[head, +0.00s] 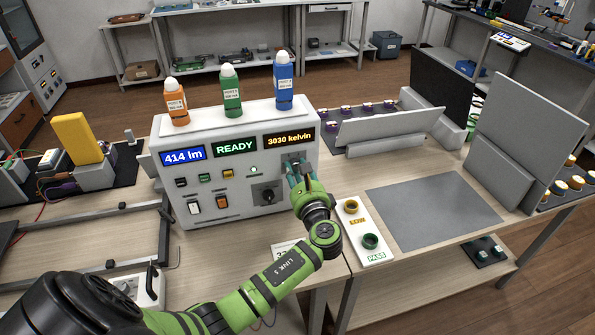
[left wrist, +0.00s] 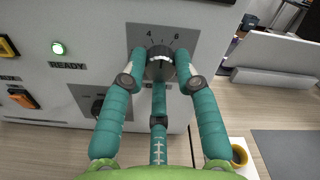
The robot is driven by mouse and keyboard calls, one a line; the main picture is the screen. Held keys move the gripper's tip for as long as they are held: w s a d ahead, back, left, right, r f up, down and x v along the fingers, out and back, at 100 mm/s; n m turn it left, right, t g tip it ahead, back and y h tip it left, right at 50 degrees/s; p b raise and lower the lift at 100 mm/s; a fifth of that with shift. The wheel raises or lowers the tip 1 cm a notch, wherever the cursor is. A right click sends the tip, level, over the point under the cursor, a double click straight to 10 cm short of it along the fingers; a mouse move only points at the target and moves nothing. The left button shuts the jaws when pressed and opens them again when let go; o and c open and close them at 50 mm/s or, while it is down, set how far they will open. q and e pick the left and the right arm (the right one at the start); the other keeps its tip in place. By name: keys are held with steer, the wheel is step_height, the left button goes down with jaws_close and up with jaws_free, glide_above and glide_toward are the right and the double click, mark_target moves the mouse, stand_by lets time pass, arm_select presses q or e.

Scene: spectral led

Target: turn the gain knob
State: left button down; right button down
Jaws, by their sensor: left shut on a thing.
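The gain knob (left wrist: 160,70) is dark with a pale mark on its face. It sits on a grey scale plate (left wrist: 138,36) on the white instrument's front, with the figures 4 and 6 visible above it. My left gripper (head: 297,172) is at the right end of this front panel. In the left wrist view its teal fingers (left wrist: 160,66) are shut around the knob, one on each side and one below. In the head view the fingers largely hide the knob. My right gripper is in neither view.
A second black knob (head: 268,195) is just left of my gripper. Orange (head: 176,103), green (head: 231,92) and blue (head: 284,82) bottles stand on the instrument (head: 235,122). A LOW/PASS tray (head: 361,222) and a grey mat (head: 432,212) lie to the right.

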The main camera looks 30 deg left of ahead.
arm_select(q)
steer(key=shift+f+n+b, duration=0.1)
steer(key=shift+n+b, duration=0.25)
steer(key=shift+n, duration=0.05)
steer(key=shift+f+n+b, duration=0.1)
steer(key=shift+n+b, duration=0.4)
steer(key=shift+n, duration=0.1)
steer(key=n+b, duration=0.3)
steer(key=n, duration=0.1)
steer(key=shift+n+b, duration=0.45)
steer(key=shift+n, duration=0.15)
steer(key=shift+r, duration=0.2)
steer(key=c, duration=0.9)
jaws_free()
steer(key=shift+c, duration=0.2)
